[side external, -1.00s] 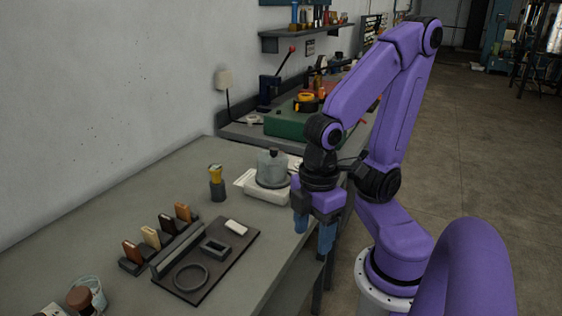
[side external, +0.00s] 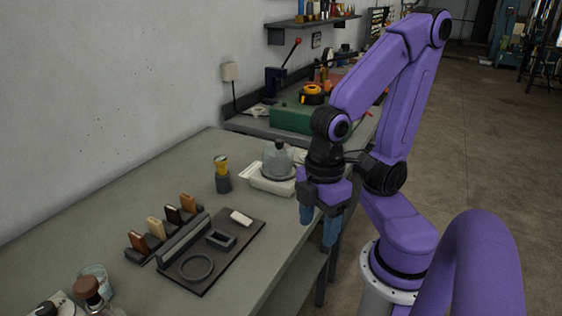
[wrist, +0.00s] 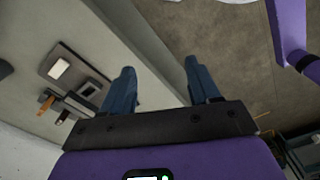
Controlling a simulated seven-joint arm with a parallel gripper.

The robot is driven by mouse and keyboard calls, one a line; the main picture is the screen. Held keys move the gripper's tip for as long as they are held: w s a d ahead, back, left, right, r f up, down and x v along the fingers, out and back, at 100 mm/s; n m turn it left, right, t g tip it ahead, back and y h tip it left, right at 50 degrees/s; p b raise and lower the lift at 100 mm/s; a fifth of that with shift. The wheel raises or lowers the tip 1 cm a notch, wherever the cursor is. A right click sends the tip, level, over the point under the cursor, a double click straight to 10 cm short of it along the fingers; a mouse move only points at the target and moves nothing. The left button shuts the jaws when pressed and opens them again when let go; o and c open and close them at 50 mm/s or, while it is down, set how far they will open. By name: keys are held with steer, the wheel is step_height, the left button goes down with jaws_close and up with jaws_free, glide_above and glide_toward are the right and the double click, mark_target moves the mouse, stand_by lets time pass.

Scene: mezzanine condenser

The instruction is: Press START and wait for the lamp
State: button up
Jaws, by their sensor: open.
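No button marked START and no lamp can be made out in the side external view. A white, low device (side external: 265,186) stands near the bench's right edge with a clear, domed vessel (side external: 278,160) on it; its controls are too small to tell. Another pale device (side external: 58,304) is cut off at the lower left corner, its face unreadable. My gripper (side external: 319,224) is open and empty, pointing down just right of the white device, by the bench edge. In the wrist view my gripper's (wrist: 159,66) blue fingers stand apart with nothing between them.
A dark tray (side external: 206,277) with a ring and a rectangular frame lies on the bench (side external: 120,205). Several coloured blocks stand in a rack behind it. A dark cup (side external: 223,184) holds a yellow-topped item. A brown-capped bottle (side external: 88,288) stands lower left. Bare bench lies at the back left.

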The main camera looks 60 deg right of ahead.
stand_by(0.3)
jaws_close()
stand_by(1.6)
